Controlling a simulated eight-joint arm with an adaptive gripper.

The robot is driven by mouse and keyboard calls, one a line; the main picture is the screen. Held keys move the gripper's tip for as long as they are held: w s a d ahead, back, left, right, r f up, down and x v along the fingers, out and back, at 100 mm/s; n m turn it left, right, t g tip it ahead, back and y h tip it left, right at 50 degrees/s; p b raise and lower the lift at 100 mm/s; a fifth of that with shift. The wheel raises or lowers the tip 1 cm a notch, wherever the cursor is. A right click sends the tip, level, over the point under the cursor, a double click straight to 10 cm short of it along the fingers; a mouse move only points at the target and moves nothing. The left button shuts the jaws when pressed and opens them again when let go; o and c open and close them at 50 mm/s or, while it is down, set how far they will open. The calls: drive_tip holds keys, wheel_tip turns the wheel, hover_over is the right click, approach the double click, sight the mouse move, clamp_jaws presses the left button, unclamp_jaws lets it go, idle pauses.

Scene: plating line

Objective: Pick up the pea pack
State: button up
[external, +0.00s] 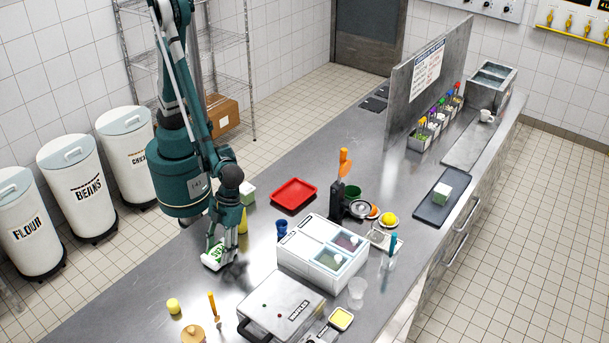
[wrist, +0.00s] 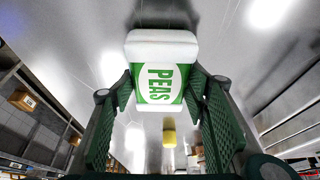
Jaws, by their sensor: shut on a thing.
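The pea pack (external: 214,255) is a white and green box at the left side of the steel counter. In the wrist view the pea pack (wrist: 160,52) shows its green "PEAS" label between the two green ribbed fingers. My gripper (external: 226,250) points down and is shut on the pack, with a finger on each side of it. The pack looks slightly tilted in the external view. I cannot tell whether its underside touches the counter.
A white-lidded container (external: 322,258) and a waffle iron (external: 281,308) stand to the right and front. A red tray (external: 294,195) lies behind. A yellow item (external: 173,306) and a wooden-topped item (external: 193,335) are near the front left. Counter left of the pack looks clear.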

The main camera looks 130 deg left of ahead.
sight(219, 251)
drive_tip(key=shift+r+p, duration=0.3)
drive_tip(key=shift+r, duration=4.5)
